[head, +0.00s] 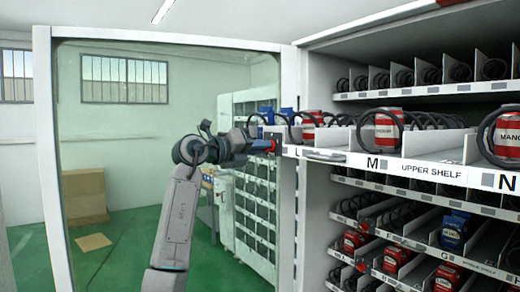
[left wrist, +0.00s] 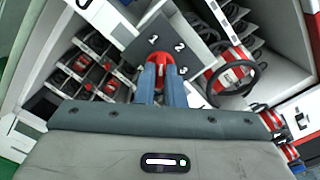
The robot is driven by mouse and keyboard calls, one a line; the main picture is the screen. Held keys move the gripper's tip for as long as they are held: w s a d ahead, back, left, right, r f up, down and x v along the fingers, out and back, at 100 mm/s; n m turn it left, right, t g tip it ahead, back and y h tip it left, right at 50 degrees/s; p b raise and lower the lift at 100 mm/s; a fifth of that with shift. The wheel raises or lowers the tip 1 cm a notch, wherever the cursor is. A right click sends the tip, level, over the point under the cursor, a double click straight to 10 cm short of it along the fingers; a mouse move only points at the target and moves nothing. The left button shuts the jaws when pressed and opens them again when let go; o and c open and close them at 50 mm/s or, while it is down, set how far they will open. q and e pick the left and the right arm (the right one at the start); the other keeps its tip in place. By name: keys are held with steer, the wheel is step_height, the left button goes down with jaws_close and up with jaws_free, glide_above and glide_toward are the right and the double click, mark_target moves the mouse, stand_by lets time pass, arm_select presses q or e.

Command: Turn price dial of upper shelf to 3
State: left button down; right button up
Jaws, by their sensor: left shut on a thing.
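The price dial (left wrist: 158,63) is a red knob on a dark panel marked 1, 2 and 3 (left wrist: 183,45), seen in the left wrist view. The 1 is above the knob, the 2 at its upper right and the 3 at its right. My left gripper (left wrist: 162,80) is shut on the knob, one blue-grey finger on each side. Its pointer is not clear. In the head view my left gripper (head: 268,145) reaches the left end of the upper shelf (head: 425,168), and its fingers largely hide the dial. My right gripper is not in view.
The upper shelf holds black coils and red cans (head: 386,130). Lower shelves (head: 400,238) hold red and blue items. An open glass door (head: 165,130) stands behind my left arm. A cardboard box (head: 84,196) is on the green floor.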

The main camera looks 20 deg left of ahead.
arm_select(q)
steer(key=m+b, duration=0.2)
steer(key=m, duration=1.8)
steer(key=shift+a+m, duration=0.1)
steer(key=shift+m, duration=0.2)
stand_by(0.4)
steer(key=c, duration=1.5)
jaws_free()
